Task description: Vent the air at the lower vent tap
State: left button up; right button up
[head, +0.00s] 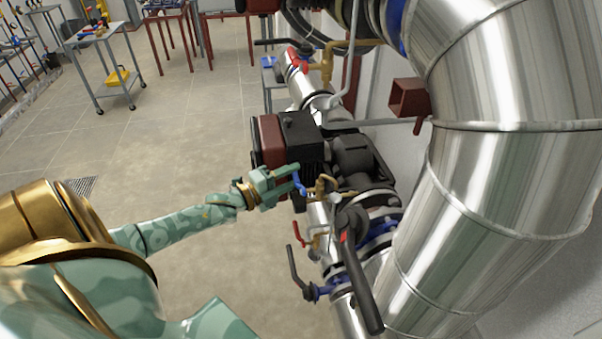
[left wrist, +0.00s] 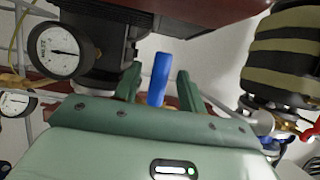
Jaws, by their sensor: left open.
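A brass tap (head: 321,189) with a blue lever (head: 300,185) sits on the silver pipe below the dark pump. My left gripper (head: 296,179) reaches it from the left and is open. In the left wrist view the blue lever (left wrist: 159,80) stands upright between my two spread green fingers (left wrist: 158,88), with a gap on each side. Whether a finger touches it I cannot tell. A second brass tap (head: 318,236) with a red lever (head: 298,233) sits lower on the pipe. No label shows which one is the lower vent tap. My right gripper is out of view.
The dark red and black pump (head: 290,140) stands just behind my gripper. A black lever (head: 361,285) and large silver pipes (head: 490,180) crowd the right. A pressure gauge (left wrist: 56,50) is close at left in the wrist view. The floor at left is open.

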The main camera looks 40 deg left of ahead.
pick_arm(q)
jog(key=shift+x, duration=1.75)
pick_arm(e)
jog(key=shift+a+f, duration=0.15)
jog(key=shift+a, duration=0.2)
pick_arm(q)
grip_shut()
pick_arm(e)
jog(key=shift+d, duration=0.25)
